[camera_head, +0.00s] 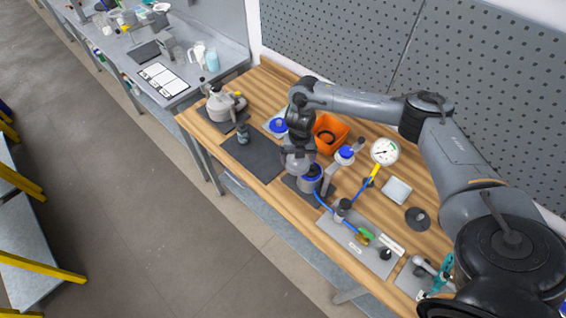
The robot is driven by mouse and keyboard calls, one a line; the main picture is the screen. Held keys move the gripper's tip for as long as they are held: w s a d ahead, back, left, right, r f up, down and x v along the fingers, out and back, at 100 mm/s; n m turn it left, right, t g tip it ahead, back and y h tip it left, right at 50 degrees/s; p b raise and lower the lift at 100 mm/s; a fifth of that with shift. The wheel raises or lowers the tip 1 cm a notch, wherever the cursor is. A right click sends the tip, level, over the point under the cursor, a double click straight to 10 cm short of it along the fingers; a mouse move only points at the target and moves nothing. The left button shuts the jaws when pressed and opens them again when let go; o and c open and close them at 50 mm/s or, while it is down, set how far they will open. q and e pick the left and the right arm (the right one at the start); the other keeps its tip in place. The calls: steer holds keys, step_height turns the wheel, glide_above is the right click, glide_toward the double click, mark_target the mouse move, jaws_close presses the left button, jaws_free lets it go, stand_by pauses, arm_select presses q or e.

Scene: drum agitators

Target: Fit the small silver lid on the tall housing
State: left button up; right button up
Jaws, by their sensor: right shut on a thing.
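My right arm reaches in from the right, and its gripper (298,152) points down over the wooden bench. It is shut on a small silvery piece (296,162), which appears to be the silver lid; the fingers partly hide it. Just below and to its right stands a grey, upright body with a blue band (312,178), which seems to be the tall housing, on a dark mat. The lid looks close above the housing's upper left side; I cannot tell whether they touch. My left gripper is not in view.
An orange bin (330,140) stands behind the gripper. A gauge (384,151) with a yellow neck and a blue-topped part (344,155) stand to the right. A grey board (347,236) lies in front right.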

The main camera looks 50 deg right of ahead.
steer(key=d+n, duration=0.1)
steer(key=d, duration=0.1)
steer(key=s+d+f+n+b, duration=0.1)
steer(key=n, duration=0.1)
steer(key=s+d+f+n, duration=0.1)
steer(key=d+n, duration=0.1)
steer(key=shift+s+d+b, duration=0.25)
steer(key=shift+d+b, duration=0.05)
steer(key=shift+b, duration=0.1)
steer(key=shift+f+b, duration=1.05)
steer(key=shift+f, duration=0.75)
steer(key=shift+w+f+b, duration=0.1)
steer(key=shift+f+b, duration=0.35)
steer(key=shift+f, duration=0.1)
stand_by(0.3)
steer(key=shift+f, duration=0.2)
stand_by(0.5)
